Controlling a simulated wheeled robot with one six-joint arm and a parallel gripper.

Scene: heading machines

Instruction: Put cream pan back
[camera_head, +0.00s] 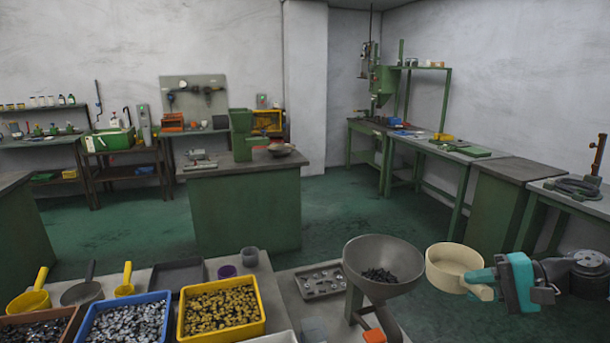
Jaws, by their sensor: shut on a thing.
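The cream pan (453,258) is a round, pale, open pan at the right of the head view. My gripper (487,280) comes from the right and is shut on the pan's handle side. The pan hangs in the air, just right of a grey funnel bowl and apart from it. Its inside looks empty from here, though its floor is only partly visible. The gripper's fingertips are partly hidden against the handle.
The grey funnel bowl (383,262) holds dark parts. Left of it are a grey tray (312,283), a yellow bin (263,324), a blue bin (84,329) and yellow scoops (30,298). A green machine bench (245,207) stands behind. Green floor lies open in the middle.

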